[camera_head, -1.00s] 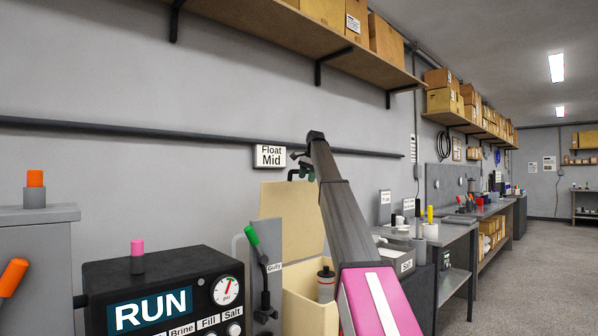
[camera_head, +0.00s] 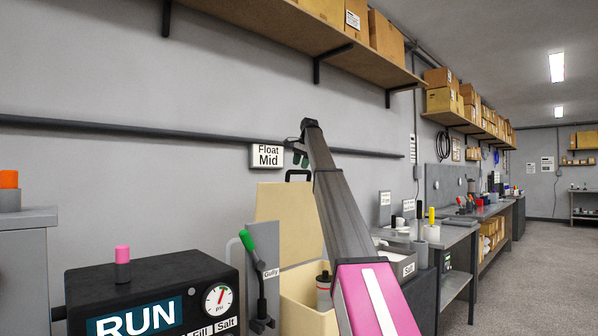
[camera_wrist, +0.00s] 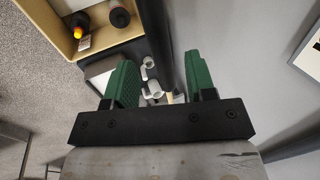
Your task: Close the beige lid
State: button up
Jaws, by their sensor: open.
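The beige lid (camera_head: 283,212) stands upright and open at the back of the beige box (camera_head: 303,318), against the grey wall. A black handle (camera_head: 298,173) sits on the lid's top edge. My gripper (camera_head: 300,157) is just above this handle, partly hidden by my arm, which also covers the right part of the lid. In the wrist view my gripper (camera_wrist: 161,80) shows two green fingers apart with nothing held between them. The box (camera_wrist: 61,29) shows at upper left there, with a dark bottle (camera_wrist: 119,15) inside. I cannot make out the lid there.
A lever with a green grip (camera_head: 248,241) stands left of the box. The black RUN panel (camera_head: 150,290) is at front left. A grey workbench (camera_head: 450,238) runs along the right.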

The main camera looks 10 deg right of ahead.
jog(key=x, duration=0.3)
jog(key=shift+f, duration=0.25)
